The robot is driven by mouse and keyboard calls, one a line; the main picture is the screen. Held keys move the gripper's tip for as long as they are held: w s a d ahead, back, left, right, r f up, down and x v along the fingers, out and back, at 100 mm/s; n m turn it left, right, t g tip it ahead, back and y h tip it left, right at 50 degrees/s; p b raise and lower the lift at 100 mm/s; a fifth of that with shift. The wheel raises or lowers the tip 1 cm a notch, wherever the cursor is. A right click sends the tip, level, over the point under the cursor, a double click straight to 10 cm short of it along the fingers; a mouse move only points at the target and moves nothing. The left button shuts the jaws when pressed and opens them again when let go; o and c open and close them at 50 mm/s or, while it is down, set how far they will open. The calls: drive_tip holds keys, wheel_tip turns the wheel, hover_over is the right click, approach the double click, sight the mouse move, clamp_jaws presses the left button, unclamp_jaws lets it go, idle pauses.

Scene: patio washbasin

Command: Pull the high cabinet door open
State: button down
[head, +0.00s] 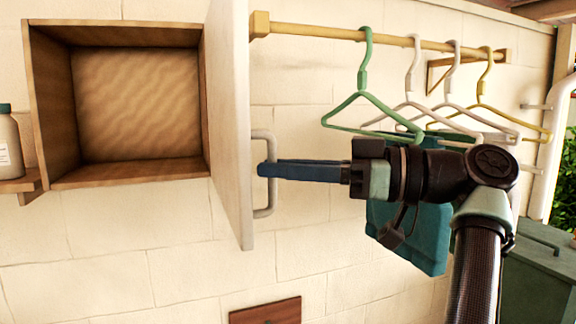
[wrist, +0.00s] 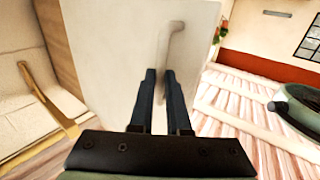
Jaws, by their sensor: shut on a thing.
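The high cabinet (head: 136,100) is an empty wooden box on the wall. Its white door (head: 232,120) stands swung wide open at the cabinet's right side, seen nearly edge-on in the head view. The door carries a pale bar handle (head: 264,205). My gripper (head: 264,170) reaches in from the right, its blue fingers shut on the handle near its middle. In the wrist view the door panel (wrist: 108,45) fills the middle, and the handle (wrist: 178,42) rises from between my fingertips (wrist: 160,72). The handle's lower part is partly hidden by the fingers.
A wooden rail (head: 330,32) with several hangers, including a green hanger (head: 366,95), runs right of the door, behind my arm. A teal cloth (head: 430,240) hangs below. A bottle (head: 8,145) stands on a small shelf at the left. A brown wooden piece (head: 265,311) is below.

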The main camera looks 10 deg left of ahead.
drive_tip(key=c, duration=1.2)
unclamp_jaws()
drive_tip(key=shift+w+a, duration=0.2)
drive_tip(key=shift+a, duration=0.05)
drive_tip(key=o, duration=0.3)
drive_tip(key=shift+w+a+f, duration=0.25)
drive_tip(key=shift+w+a, duration=0.05)
drive_tip(key=shift+w, duration=0.2)
drive_tip(key=shift+s+d+r, duration=0.1)
drive_tip(key=shift+s+d, duration=0.15)
drive_tip(key=d+b, duration=0.1)
drive_tip(key=d, duration=0.3)
drive_tip(key=s+d+b, duration=0.1)
drive_tip(key=d, duration=0.3)
drive_tip(key=d+b, duration=0.1)
drive_tip(key=d, duration=0.4)
drive_tip(key=shift+s, duration=0.35)
drive_tip(key=shift+a, duration=0.1)
